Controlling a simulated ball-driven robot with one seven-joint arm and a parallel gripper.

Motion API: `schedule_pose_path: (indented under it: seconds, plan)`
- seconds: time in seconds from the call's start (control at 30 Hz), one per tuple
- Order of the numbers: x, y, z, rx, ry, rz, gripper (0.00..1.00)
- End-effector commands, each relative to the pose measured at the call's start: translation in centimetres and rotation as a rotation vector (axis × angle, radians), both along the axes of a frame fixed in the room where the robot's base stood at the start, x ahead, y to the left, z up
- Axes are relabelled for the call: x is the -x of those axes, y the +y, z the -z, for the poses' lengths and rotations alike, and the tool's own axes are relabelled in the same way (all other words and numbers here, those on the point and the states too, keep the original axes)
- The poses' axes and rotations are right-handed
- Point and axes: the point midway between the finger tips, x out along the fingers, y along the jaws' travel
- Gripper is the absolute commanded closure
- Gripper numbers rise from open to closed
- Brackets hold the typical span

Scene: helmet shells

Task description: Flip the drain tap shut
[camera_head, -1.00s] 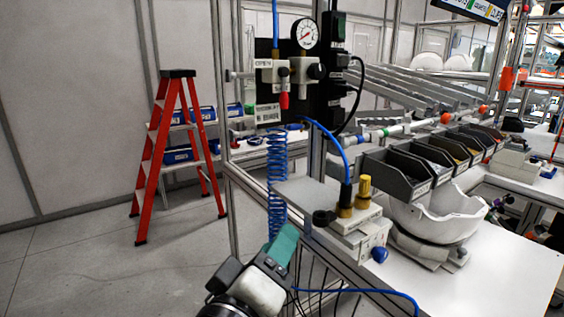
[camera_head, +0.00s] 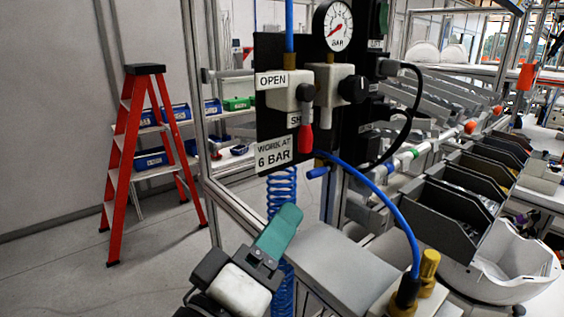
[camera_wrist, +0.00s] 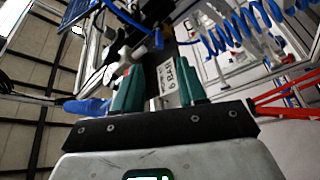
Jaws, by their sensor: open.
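A lever tap with a red handle (camera_head: 306,132) is mounted on the black air panel (camera_head: 268,48). Its handle hangs straight down from a pale valve body (camera_head: 294,97), beside an OPEN label and partly over a label starting "SH". A small blue tap or knob (camera_head: 318,172) sticks out under the panel. No label shows which one is the drain tap. My gripper (camera_head: 280,230), with teal fingers, is below the panel, apart from both. In the wrist view my gripper (camera_wrist: 163,88) is open and empty, with the "6 BAR" label (camera_wrist: 183,78) seen between its fingers.
A pressure gauge (camera_head: 333,25) tops the panel. A blue coiled hose (camera_head: 281,190) hangs behind my gripper, and a blue hose (camera_head: 385,200) arcs to the right. Grey bins (camera_head: 445,220) and a white helmet shell (camera_head: 510,270) stand right. A red stepladder (camera_head: 125,170) stands left on open floor.

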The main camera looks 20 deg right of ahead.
Motion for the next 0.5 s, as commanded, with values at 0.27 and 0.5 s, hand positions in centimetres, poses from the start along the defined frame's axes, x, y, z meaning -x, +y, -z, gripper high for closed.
schedule_pose_path:
  seconds: [0.27,0.5]
  plan:
    - [-2.0,-2.5,-0.9,0.000,0.001,0.006,0.59]
    - [-4.7,-5.7,-1.9,0.001,0.000,0.004,0.59]
